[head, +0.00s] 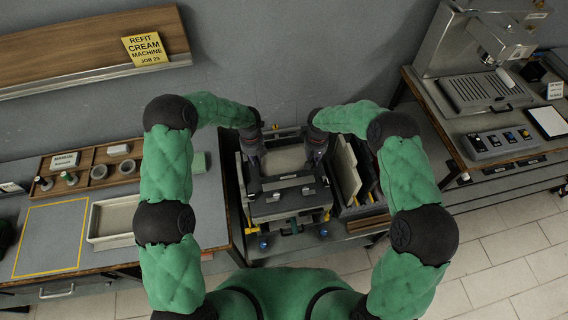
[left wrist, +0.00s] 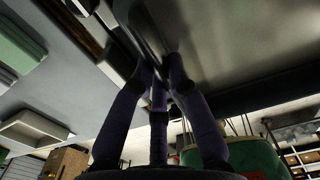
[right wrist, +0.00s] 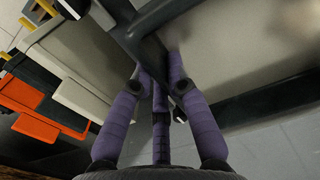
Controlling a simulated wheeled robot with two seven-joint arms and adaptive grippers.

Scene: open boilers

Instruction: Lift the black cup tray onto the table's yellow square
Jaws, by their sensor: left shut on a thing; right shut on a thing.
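The black cup tray (head: 289,194) is at the centre of the head view, over a cart-like stand between two work tables. My left gripper (head: 254,151) is shut on its left side and my right gripper (head: 316,145) is shut on its right side. Fingers on the dark rim show in the left wrist view (left wrist: 158,74) and the right wrist view (right wrist: 160,76). I cannot tell whether the tray touches the stand. The yellow square (head: 83,237) is an outline on the left table (head: 210,215); its inside looks bare.
A shallow metal tray (head: 93,224) stands just right of the yellow square. A wooden organiser (head: 128,152) lies behind it. Upright boards (head: 346,168) stand close to the cup tray's right. A coffee machine (head: 487,45) is on the right table.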

